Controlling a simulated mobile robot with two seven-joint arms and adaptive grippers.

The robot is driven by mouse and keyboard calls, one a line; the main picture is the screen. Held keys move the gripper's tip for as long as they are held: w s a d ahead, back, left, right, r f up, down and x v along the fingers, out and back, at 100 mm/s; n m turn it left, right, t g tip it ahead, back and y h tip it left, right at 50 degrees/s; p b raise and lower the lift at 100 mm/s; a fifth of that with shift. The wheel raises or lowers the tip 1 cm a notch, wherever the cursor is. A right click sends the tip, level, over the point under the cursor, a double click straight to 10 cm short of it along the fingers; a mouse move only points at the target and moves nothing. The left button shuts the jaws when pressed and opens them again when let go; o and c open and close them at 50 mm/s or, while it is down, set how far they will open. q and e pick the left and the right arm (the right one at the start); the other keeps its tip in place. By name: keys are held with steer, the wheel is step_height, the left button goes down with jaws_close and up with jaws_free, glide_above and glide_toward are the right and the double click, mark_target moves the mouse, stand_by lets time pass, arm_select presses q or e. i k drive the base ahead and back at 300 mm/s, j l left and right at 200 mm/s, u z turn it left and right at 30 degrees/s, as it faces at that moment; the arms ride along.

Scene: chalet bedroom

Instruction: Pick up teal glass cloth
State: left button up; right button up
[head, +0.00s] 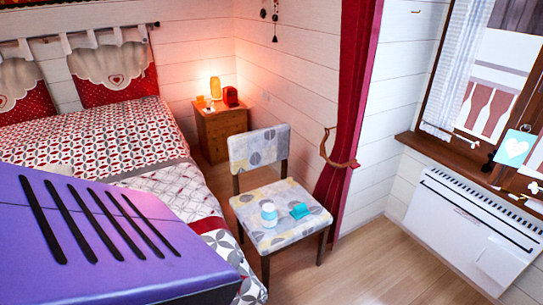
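A small folded teal cloth (300,211) lies on the patterned seat of a chair (290,228), right of the seat's middle. A small white and light blue bottle or jar (268,215) stands upright on the same seat, just left of the cloth and apart from it. Neither of my grippers is in view, so their distance from the cloth and whether they hold anything do not show.
A bed (90,137) lies left of the chair. A wooden nightstand (221,133) with a glowing lamp (215,88) stands behind it. A red curtain (350,110) hangs behind the chair's right side. Wooden floor (385,265) is clear right of the chair, up to a white heater (465,225).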

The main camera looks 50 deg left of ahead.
mark_target(300, 212)
steer(key=u, duration=1.3)
steer(key=z, duration=1.55)
steer(key=u, duration=1.6)
steer(key=i+l+u, duration=0.1)
steer(key=u, duration=0.25)
steer(key=i+l+u, duration=0.1)
steer(key=u, duration=0.25)
steer(key=l+u, duration=0.15)
steer(key=u, duration=0.2)
steer(key=i+l+u, duration=0.2)
steer(key=l+u, duration=0.15)
steer(key=l, duration=0.3)
steer(key=l+u, duration=0.2)
steer(key=l, duration=0.15)
steer(key=i, duration=0.05)
